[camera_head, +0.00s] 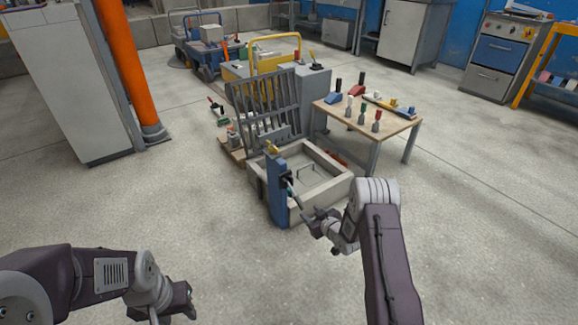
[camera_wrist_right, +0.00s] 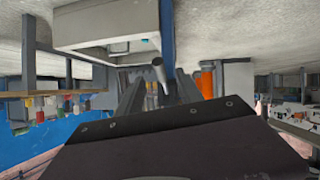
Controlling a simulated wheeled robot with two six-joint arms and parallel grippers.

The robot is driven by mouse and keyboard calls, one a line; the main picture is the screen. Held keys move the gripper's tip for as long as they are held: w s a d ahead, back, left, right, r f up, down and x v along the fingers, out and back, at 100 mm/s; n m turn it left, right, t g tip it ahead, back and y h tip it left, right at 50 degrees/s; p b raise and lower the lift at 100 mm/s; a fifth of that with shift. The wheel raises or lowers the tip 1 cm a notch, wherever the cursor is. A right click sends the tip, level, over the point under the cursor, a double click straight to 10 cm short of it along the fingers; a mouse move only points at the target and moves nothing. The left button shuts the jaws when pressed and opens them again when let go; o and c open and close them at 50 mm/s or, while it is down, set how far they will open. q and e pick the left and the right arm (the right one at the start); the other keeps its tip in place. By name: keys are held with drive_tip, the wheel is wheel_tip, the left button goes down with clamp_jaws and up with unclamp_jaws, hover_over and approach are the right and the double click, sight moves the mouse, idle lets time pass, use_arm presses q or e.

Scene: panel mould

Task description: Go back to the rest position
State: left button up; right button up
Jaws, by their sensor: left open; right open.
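My right gripper (camera_head: 308,217) is open, beside the front corner of the light grey panel mould (camera_head: 338,192) on the floor. It is close to a grey rod-like handle (camera_head: 293,193) on the mould's blue side post (camera_head: 277,188); I cannot tell whether they touch. In the right wrist view, which looks upside down, the dark fingers (camera_wrist_right: 160,95) reach toward the rounded end of a grey rod (camera_wrist_right: 158,68). My left gripper (camera_head: 180,302) is open and empty over bare floor at the lower left.
A wooden table (camera_head: 385,123) with several coloured-handled tools stands behind the mould at right. A grey slatted rack (camera_head: 265,105) stands behind it. An orange column (camera_head: 127,65) and grey cabinet (camera_head: 70,85) are at left. The front floor is clear.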

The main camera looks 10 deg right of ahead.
drive_tip(key=a+r+t+p, duration=0.1)
drive_tip(key=a+r+p, duration=0.25)
drive_tip(key=r, duration=1.15)
drive_tip(key=a+r+p, duration=0.3)
drive_tip(key=r+p, duration=0.2)
drive_tip(key=r, duration=1)
drive_tip(key=s+f+m+g+h+p, duration=0.15)
drive_tip(key=s+f+g, duration=0.35)
drive_tip(key=s, duration=1.1)
drive_tip(key=s+f+m+g+h+p, duration=0.1)
drive_tip(key=s+f+m+g, duration=0.2)
drive_tip(key=s+g, duration=0.85)
drive_tip(key=s+r+t+p, duration=0.2)
drive_tip(key=r+p, duration=1.6)
drive_tip(key=r, duration=0.1)
drive_tip(key=s+r+t+p, duration=0.2)
drive_tip(key=r+p, duration=1.7)
drive_tip(key=shift+s+d+r, duration=0.15)
drive_tip(key=shift+d+r, duration=0.1)
drive_tip(key=shift+d, duration=0.1)
drive_tip(key=shift+t, duration=0.25)
